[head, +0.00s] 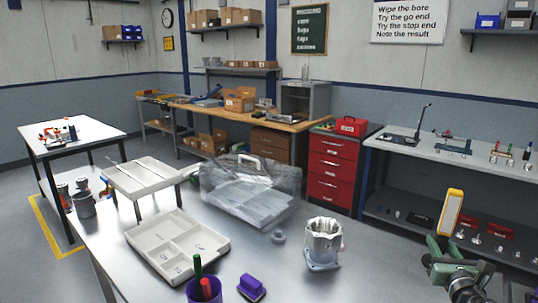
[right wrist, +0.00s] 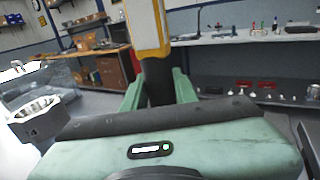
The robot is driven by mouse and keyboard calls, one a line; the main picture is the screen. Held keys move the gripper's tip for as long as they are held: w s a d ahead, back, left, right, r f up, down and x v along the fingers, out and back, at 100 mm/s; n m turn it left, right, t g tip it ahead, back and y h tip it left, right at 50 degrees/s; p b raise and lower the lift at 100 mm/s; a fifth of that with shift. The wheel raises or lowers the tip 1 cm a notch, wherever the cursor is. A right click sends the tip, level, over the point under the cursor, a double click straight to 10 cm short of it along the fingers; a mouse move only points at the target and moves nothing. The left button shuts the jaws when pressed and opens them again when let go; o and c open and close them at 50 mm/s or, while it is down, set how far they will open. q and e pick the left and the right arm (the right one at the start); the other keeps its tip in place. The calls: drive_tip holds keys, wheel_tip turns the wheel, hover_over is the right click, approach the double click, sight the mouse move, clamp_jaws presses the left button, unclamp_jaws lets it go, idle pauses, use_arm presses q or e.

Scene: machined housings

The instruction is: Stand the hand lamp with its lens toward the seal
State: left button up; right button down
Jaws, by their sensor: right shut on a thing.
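The hand lamp (head: 453,212), a yellow-edged body with a pale long face, is held upright above the right end of the bench. My right gripper (head: 447,250) is shut on it. In the right wrist view the lamp (right wrist: 148,28) has its dark lower part between the green fingers (right wrist: 158,85). The metal housing (head: 323,245) stands on the bench to the left of the lamp, apart from it; it also shows in the right wrist view (right wrist: 40,115). A small grey ring (head: 278,237) lies left of the housing; I cannot tell whether it is the seal. My left gripper is out of view.
The bench (head: 230,270) also carries a divided white tray (head: 150,235), a clear case (head: 250,190), a purple cup of pens (head: 204,290) and a purple block (head: 251,287). Bare bench top lies around the housing. A shelved side bench (head: 470,165) stands behind.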

drive_tip(key=s+a+f+n+y, duration=0.1)
drive_tip(key=s+a+f, duration=0.1)
drive_tip(key=s+a, duration=0.35)
drive_tip(key=s+a+f+n+y, duration=0.1)
drive_tip(key=s+a+f+y, duration=0.15)
drive_tip(key=a, duration=0.65)
drive_tip(key=s+a+f+n+y, duration=0.1)
drive_tip(key=s+a, duration=0.4)
drive_tip(key=a, duration=0.3)
drive_tip(key=shift+h, duration=0.25)
drive_tip(key=s+a, duration=0.1)
drive_tip(key=s, duration=0.4)
drive_tip(key=s+a, duration=0.1)
drive_tip(key=s, duration=0.4)
drive_tip(key=s+a, duration=0.1)
drive_tip(key=s, duration=0.4)
drive_tip(key=shift+s+a+r, duration=0.15)
drive_tip(key=shift+a, duration=0.2)
